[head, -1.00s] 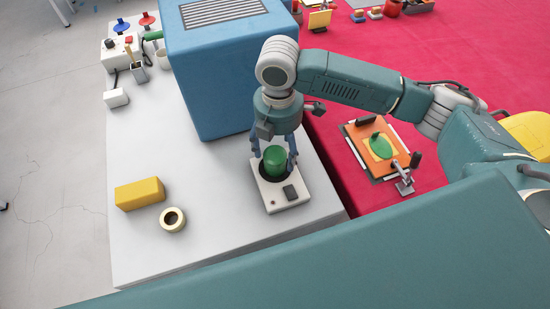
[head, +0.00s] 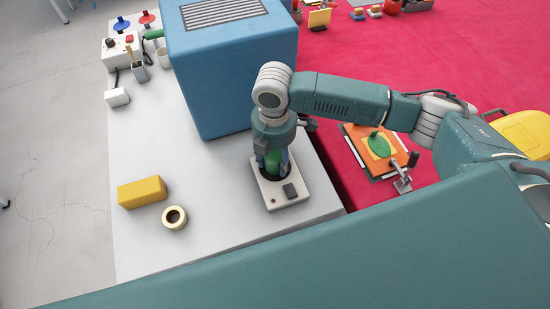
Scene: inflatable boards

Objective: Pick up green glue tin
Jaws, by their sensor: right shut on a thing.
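My right gripper (head: 272,162) comes down from above and is shut on the tin, with a finger on either side. My left gripper does not show.
A large blue box (head: 228,75) stands close behind the gripper. A yellow block (head: 142,192) and a tape roll (head: 174,217) lie on the white table (head: 215,248) at left. An orange board (head: 378,150) lies on the red floor at right.

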